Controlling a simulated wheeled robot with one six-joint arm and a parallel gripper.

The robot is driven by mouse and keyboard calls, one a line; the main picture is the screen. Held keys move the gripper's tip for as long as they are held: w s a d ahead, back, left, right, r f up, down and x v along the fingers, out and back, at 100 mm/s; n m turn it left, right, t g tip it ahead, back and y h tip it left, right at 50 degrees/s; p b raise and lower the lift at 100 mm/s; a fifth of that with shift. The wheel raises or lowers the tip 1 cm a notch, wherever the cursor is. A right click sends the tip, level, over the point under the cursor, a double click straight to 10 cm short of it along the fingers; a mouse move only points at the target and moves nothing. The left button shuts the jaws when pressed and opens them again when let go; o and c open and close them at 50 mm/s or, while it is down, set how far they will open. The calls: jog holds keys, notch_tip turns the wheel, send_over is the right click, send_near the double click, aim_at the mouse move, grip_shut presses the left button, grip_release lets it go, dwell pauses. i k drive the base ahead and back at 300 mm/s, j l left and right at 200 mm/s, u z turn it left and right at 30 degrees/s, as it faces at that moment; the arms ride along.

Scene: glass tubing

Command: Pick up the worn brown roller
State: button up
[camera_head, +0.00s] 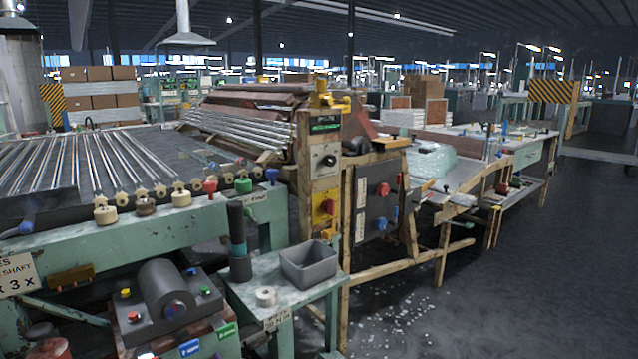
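A small brown roller (146,206) sits on the green front beam (150,240) of the glass tubing line, at the left of the head view. It is darker than the cream rollers on both sides of it, a larger cream roller (105,215) to its left and another cream roller (181,198) to its right. It stands apart from both of them. Its wear is too small to make out. My gripper is not in view.
Glass tubes (85,160) lie behind the rollers. Red (210,187) and green (243,185) knobs stand farther right on the beam. Below are a grey motor (165,290) and a small table with a grey bin (308,265). Open floor (540,270) lies to the right.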

aim_at(145, 209)
jog(key=u, duration=1.25)
